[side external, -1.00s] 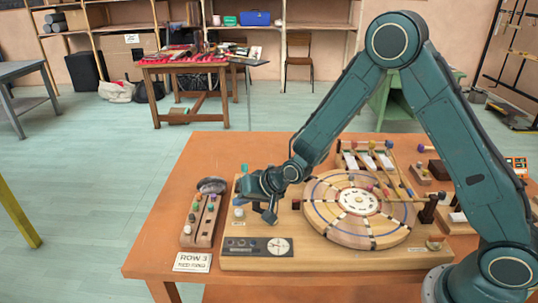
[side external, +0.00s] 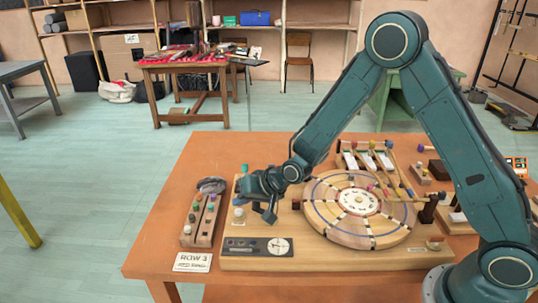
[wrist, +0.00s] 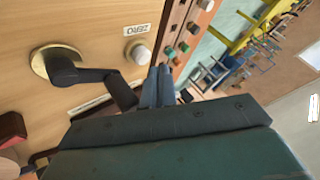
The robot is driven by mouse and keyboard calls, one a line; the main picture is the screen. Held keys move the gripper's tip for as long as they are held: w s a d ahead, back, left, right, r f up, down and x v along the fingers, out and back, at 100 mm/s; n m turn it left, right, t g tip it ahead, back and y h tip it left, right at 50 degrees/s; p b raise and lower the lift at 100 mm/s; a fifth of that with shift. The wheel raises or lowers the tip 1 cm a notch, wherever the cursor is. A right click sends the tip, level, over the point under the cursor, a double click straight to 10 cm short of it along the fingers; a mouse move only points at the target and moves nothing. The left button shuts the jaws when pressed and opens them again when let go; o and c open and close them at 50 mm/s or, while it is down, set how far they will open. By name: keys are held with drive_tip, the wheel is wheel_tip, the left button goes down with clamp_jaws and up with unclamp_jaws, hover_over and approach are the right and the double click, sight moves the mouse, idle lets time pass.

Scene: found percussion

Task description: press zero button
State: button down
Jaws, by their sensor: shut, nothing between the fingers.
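The zero button is a small white round knob (wrist: 139,54) beside a label reading ZERO (wrist: 137,29) on the wooden board in the wrist view. In the side view a pale knob (side external: 239,212) shows near the board's left edge. My gripper (wrist: 159,70) is shut and empty, its fingertips pointing at the board just beside the white button in the wrist view. I cannot tell whether they touch it.
A black crank handle on a brass disc (wrist: 62,68) lies beside the button. The round wooden wheel (side external: 345,228) fills the board's middle. A strip of coloured knobs (side external: 202,215) stands at left. A dial panel (side external: 258,247) and a ROW 3 card (side external: 192,262) lie in front.

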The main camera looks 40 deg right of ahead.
sight(243, 211)
drive_tip(key=shift+d+f, duration=0.1)
drive_tip(key=shift+f, duration=1.05)
idle(1.3)
drive_tip(key=shift+r, duration=0.15)
drive_tip(key=shift+d+r, duration=0.15)
drive_tip(key=shift+r, duration=0.8)
drive_tip(key=shift+r, duration=0.1)
drive_tip(key=shift+a+r, duration=0.2)
drive_tip(key=shift+r, duration=2.25)
